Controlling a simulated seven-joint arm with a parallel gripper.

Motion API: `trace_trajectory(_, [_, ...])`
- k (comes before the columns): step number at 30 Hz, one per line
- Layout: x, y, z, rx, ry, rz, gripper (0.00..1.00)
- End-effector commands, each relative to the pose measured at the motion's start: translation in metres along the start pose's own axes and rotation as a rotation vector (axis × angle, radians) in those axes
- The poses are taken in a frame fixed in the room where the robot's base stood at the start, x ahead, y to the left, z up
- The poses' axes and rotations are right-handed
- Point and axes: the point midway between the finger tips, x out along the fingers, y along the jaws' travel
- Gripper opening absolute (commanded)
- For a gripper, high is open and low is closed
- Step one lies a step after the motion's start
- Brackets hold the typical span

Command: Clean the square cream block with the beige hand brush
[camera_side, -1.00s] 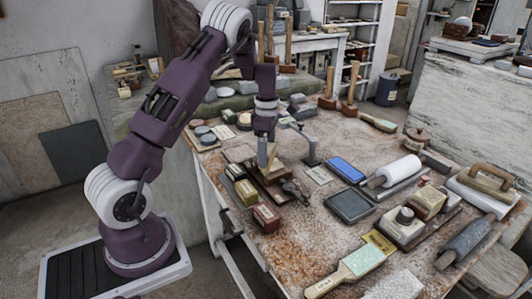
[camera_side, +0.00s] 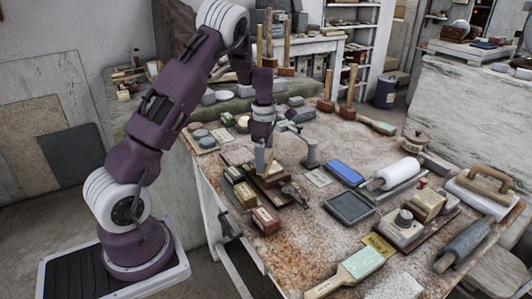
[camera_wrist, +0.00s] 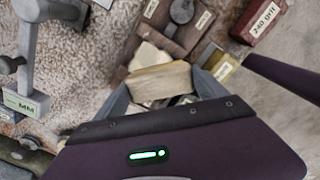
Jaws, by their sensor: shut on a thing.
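My gripper (camera_side: 264,160) is over the brown wooden board at the left of the table. In the wrist view its fingers (camera_wrist: 165,88) are shut on a tan, block-like thing (camera_wrist: 160,82), which looks like the beige hand brush. A paler cream block (camera_wrist: 148,55) shows just beyond it, on or against the brown board (camera_wrist: 190,38). The held thing covers part of the cream block. I cannot tell whether the two touch. In the side view the fingers hide most of both.
A red box marked 240 grit (camera_wrist: 258,20) and other small boxes (camera_side: 245,194) stand left of the board. A grey stand (camera_side: 310,150) is close on the right. Another brush (camera_side: 360,264) lies at the front.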

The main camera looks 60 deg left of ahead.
Motion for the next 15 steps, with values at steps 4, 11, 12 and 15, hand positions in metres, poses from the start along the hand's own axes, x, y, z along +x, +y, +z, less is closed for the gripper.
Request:
trace_trajectory(4, [0.0,-0.009,0.0,0.0,0.0,0.0,0.49])
trace_trajectory(11, [0.0,-0.01,0.0,0.001,0.0,0.0,0.49])
trace_trajectory(12, [0.0,-0.009,0.0,0.001,0.0,0.001,0.49])
trace_trajectory(15, [-0.005,0.0,0.0,0.001,0.0,0.003,0.49])
